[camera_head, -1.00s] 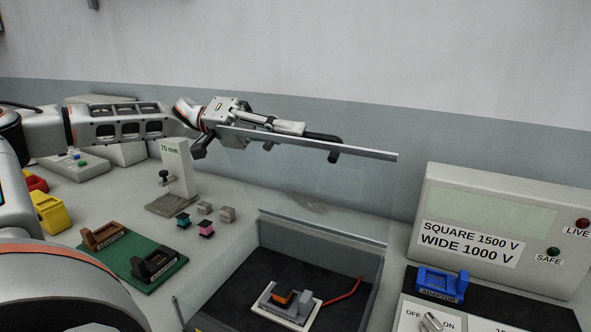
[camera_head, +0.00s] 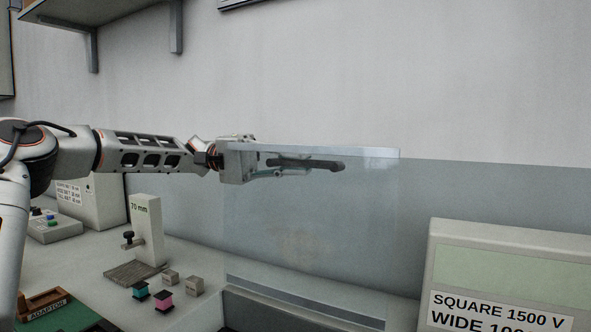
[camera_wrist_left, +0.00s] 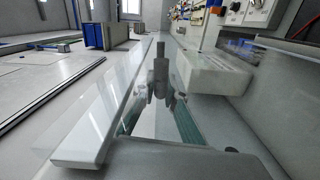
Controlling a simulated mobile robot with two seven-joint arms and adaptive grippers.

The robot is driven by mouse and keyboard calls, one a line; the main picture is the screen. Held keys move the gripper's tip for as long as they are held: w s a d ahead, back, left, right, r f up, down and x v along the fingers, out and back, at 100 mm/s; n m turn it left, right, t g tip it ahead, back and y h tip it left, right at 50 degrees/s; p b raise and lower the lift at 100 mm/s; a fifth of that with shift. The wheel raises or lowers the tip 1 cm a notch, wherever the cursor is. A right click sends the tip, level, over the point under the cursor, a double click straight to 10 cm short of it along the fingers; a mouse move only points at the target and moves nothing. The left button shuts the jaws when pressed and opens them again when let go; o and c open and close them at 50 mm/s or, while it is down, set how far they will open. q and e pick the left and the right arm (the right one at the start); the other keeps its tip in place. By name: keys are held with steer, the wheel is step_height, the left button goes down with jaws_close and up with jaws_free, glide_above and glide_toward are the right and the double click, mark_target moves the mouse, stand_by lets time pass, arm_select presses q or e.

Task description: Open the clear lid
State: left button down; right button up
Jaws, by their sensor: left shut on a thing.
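The clear lid (camera_head: 330,215) stands roughly upright at the box (camera_head: 290,312), its thick top edge high and level in the head view. A dark bar handle (camera_head: 326,165) sits near that top edge. My left gripper (camera_head: 284,168) is at the handle, shut on it. In the left wrist view the gripper fingers (camera_wrist_left: 160,82) are at the centre, with a pale slab-like edge (camera_wrist_left: 88,135) beside them. The box's inside is out of the head view. My right gripper is not in view.
A grey panel box with voltage labels (camera_head: 510,280) stands at right. A 70 mm post (camera_head: 147,225), small coloured blocks (camera_head: 163,300) and an adaptor on a green board (camera_head: 45,305) lie at left. A wall shelf (camera_head: 110,12) hangs above the arm.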

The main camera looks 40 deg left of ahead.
mark_target(244, 160)
arm_select(q)
steer(key=shift+w+f, duration=0.1)
steer(key=c, duration=2.1)
jaws_free()
steer(key=shift+a, duration=0.1)
steer(key=v, duration=1.2)
